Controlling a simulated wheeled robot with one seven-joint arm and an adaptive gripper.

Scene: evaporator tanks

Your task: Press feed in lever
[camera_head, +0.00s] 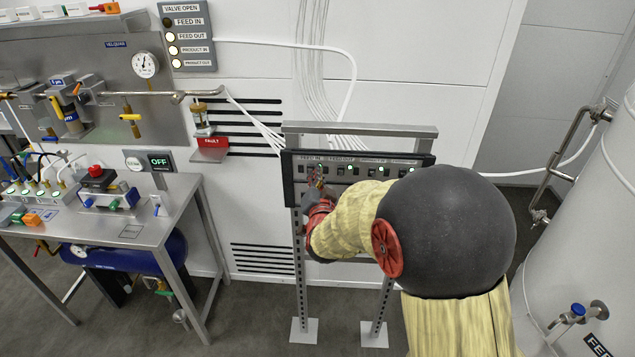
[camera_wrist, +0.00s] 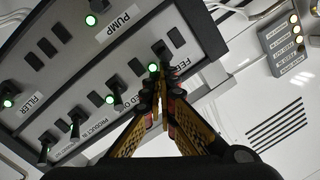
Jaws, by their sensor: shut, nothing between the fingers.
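The black control panel (camera_head: 287,180) stands on a metal frame, with FEED IN and FEED OUT labels at its top left. In the wrist view it runs diagonally, with several black levers and lit green lamps. The feed in lever (camera_wrist: 162,49) is a short black lever beside a partly covered "FEE..." label and a green lamp (camera_wrist: 153,68). My gripper (camera_head: 318,179) is at the panel's left end, in front of the feed in area. In the wrist view my gripper (camera_wrist: 160,88) is shut and empty, its tips just below that lever and lamp. I cannot tell whether they touch.
A VALVE OPEN indicator board (camera_head: 187,48) hangs on the wall; its FEED IN lamp looks dark and the other lamps look lit. A steel workbench (camera_head: 172,205) stands at left. A white tank (camera_head: 590,240) is at right. Cables hang behind the panel.

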